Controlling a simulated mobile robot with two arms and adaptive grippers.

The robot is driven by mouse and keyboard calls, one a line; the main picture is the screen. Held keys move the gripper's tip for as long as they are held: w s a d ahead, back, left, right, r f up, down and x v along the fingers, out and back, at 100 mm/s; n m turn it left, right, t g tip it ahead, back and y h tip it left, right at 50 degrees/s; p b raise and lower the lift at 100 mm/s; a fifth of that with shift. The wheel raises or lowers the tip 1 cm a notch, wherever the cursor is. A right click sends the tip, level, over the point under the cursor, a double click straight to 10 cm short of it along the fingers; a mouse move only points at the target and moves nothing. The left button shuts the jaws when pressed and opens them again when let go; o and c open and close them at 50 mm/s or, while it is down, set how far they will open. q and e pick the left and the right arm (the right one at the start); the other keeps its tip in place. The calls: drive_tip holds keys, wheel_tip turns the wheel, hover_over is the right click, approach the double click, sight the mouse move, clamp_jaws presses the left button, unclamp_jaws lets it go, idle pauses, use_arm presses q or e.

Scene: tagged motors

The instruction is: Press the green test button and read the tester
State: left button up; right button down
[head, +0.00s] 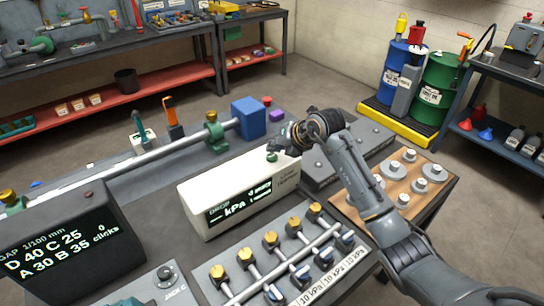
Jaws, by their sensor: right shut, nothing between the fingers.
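The tester is a white box (205,190) in the middle of the bench. Its dark display (238,203) shows "DROP" and "kPa" with what looks like a dash in front; the small green-lit text beside it is too small to read. A green button (271,157) sits on the tester's top at the back right. My right gripper (279,147) is shut and empty, with its fingertips right at the green button. I cannot tell whether they touch it or press it. My left gripper is not in view.
A dark box (75,245) at left reads "GAP 1/100 mm, D 40 C 25, A 30 B 35, 0 clicks". A valve panel (290,230) with several yellow knobs lies in front. A wooden board (375,207) with metal weights is at right. A shaft and blue block (249,118) stand behind.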

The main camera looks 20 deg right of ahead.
sight(274, 158)
drive_tip(key=shift+f, duration=0.35)
drive_tip(key=shift+f+b, duration=0.35)
drive_tip(key=shift+f, duration=0.05)
idle(0.5)
drive_tip(key=shift+r, duration=0.1)
drive_tip(key=shift+r+p, duration=0.65)
drive_tip(key=shift+r, duration=0.05)
drive_tip(key=shift+r, duration=0.1)
wheel_tip(274, 158, up, 5)
drive_tip(key=p, duration=0.3)
drive_tip(key=shift+p, duration=0.35)
idle(0.6)
